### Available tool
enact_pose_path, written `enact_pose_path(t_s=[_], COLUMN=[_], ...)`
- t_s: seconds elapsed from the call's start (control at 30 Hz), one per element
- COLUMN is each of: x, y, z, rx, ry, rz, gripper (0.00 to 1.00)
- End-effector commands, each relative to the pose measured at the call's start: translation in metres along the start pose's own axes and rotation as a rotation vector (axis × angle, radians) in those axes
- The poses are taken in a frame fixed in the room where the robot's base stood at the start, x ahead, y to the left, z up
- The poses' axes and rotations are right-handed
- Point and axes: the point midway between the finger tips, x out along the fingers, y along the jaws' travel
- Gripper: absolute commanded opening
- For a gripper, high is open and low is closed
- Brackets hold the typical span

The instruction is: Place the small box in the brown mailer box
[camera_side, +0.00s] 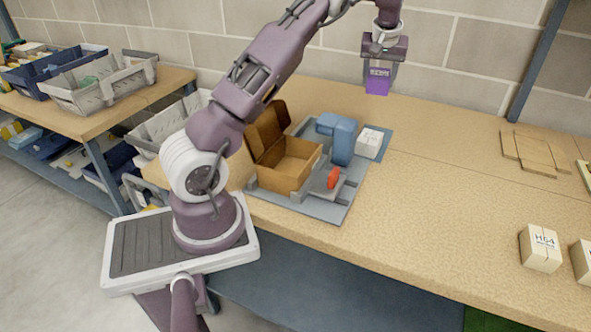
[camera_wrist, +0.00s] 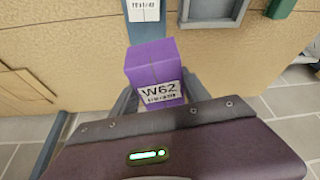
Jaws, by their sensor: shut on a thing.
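The small box (camera_side: 377,86) is purple with a white label and hangs above the far part of the table in the side view. It also shows in the wrist view (camera_wrist: 151,62), where the label reads W62. My gripper (camera_side: 380,72) is shut on it and holds it up in the air, near the block wall. The brown mailer box (camera_side: 285,170) stands open on a grey tray, its lid raised at the back left. It is to the left of and nearer than my gripper. Its floor is partly hidden by its front wall.
A blue device (camera_side: 341,139), a white box (camera_side: 370,141) and a red-orange item (camera_side: 333,178) are on or beside the grey tray (camera_side: 324,208). White boxes (camera_side: 540,248) stand at the right front. Flat brown boards (camera_side: 529,151) lie at the right. The middle of the table is clear.

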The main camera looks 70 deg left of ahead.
Motion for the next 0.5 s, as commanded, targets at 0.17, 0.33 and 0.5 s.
enact_pose_path(t_s=[0.17, 0.33, 0.5], x=[-0.023, -0.050, -0.073], y=[-0.033, -0.082, -0.133], z=[0.036, 0.085, 0.146], rx=[-0.261, -0.592, -0.923], ry=[0.000, -0.002, -0.003], rz=[-0.107, -0.244, -0.383], gripper=[0.10, 0.10, 0.10])
